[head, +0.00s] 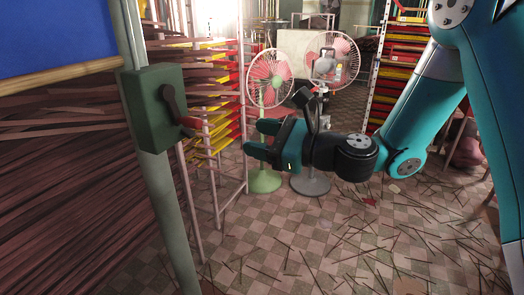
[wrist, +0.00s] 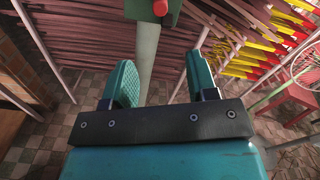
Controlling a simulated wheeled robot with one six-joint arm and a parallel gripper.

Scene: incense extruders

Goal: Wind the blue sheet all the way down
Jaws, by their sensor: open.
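The blue sheet (head: 55,35) shows at the top left of the head view, with a wooden bar (head: 60,80) along its lower edge. A green winding box (head: 155,108) is fixed to a pale upright post (head: 172,215). A dark crank (head: 172,102) with a red handle (head: 188,123) sits on its right face. My gripper (head: 258,148) is open and empty, to the right of the crank and a little lower, apart from it. In the wrist view, my gripper's fingers (wrist: 163,85) are spread, with the post (wrist: 150,45) beyond them and the red handle (wrist: 160,7) at the top edge.
Racks with yellow and red trays (head: 215,110) stand just behind the crank. Two standing fans (head: 268,80) are behind my gripper. Bundles of brown sticks (head: 60,200) fill the left. The tiled floor (head: 300,240) has scattered sticks.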

